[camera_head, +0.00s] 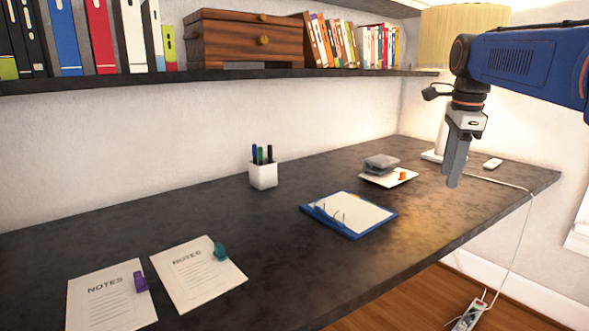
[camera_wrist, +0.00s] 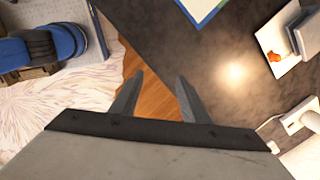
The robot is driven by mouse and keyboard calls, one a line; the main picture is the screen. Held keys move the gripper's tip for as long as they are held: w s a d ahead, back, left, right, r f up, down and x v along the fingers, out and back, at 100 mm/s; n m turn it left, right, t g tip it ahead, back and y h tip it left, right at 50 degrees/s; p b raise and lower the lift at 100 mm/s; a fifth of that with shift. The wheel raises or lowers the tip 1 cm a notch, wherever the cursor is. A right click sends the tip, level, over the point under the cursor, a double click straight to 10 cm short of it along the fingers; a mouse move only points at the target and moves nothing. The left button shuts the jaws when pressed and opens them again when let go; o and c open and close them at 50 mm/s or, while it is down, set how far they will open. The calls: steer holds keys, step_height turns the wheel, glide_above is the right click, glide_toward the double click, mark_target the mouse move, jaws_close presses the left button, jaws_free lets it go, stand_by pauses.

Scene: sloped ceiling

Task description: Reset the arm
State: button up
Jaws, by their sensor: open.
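My gripper (camera_head: 454,182) hangs from my blue arm at the right of the head view, with its fingers pointing down near the right end of the dark desk (camera_head: 250,225). In the wrist view its two fingers (camera_wrist: 154,92) stand apart with nothing between them, so it is open and empty. Below the fingers are the desk's edge and the wooden floor (camera_wrist: 150,100). The gripper appears clear of the desk top.
A shelf (camera_head: 230,78) with books runs above. A lamp (camera_head: 462,35) stands behind my arm.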

steer(key=s+a+f+n+t, duration=0.1)
steer(key=s+a+f+n, duration=0.3)
steer(key=s+f+n, duration=0.6)
steer(key=s+a+f+n+t, duration=0.2)
steer(key=s+a+f+n, duration=0.2)
steer(key=s+f+n, duration=0.7)
steer(key=s+f, duration=0.3)
steer(key=s, duration=0.1)
steer(key=shift+s+f+t, duration=0.25)
steer(key=shift+s+t, duration=0.05)
steer(key=shift+s, duration=0.1)
